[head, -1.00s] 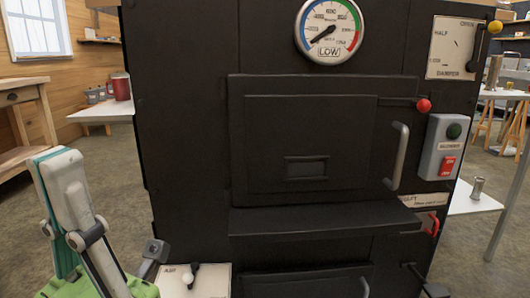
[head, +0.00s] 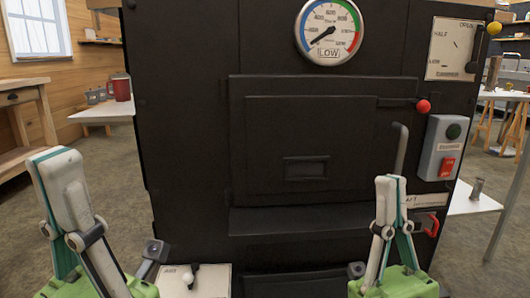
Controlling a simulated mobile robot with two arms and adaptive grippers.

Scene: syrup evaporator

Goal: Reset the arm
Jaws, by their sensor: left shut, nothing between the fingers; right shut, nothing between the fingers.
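My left gripper (head: 62,175) is at the lower left, pointing up, shut and empty, in front of the floor and apart from the black evaporator (head: 185,130). My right gripper (head: 391,190) is at the lower right, also pointing up, shut and empty. It stands in front of the evaporator and hides the lower part of the upright door handle (head: 401,145). The firebox door (head: 300,145) looks closed, with a red-knobbed latch lever (head: 423,106) at its upper right.
A round gauge (head: 329,32) sits above the door. A grey switch box (head: 446,147), a red handle (head: 431,225) and a yellow-knobbed damper lever (head: 493,28) are on the right. A low ledge (head: 300,220) runs below the door. A wooden table (head: 22,95) stands at the left.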

